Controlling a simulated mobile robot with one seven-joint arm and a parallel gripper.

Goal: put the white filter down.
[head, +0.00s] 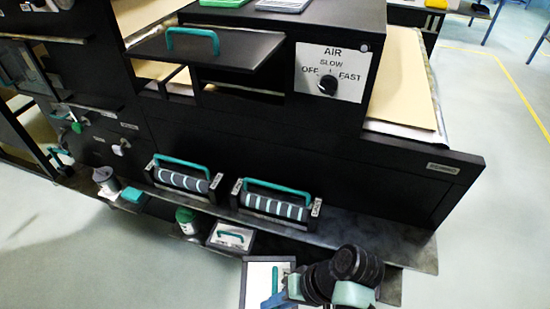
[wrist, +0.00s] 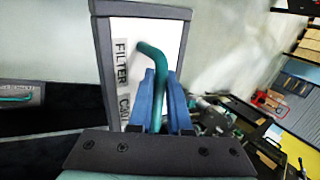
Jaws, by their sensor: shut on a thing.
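The white filter (wrist: 140,28) is a white panel in a dark grey frame with a teal handle and a label reading FILTER. My gripper (wrist: 160,95) has its blue fingers shut on the teal handle in the wrist view. In the head view the filter (head: 257,277) shows at the bottom edge, in front of the shelf, with my gripper (head: 275,296) at its right side. Its lower part is cut off by the picture edge. I cannot tell whether it touches anything beneath.
A metal shelf (head: 375,243) runs along the black machine and looks bare at its right. Two striped rollers (head: 275,207) with teal handles sit there. A smaller framed panel (head: 232,237) with a teal handle, a green-lidded container (head: 186,222) and a teal block (head: 133,195) are left of my gripper.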

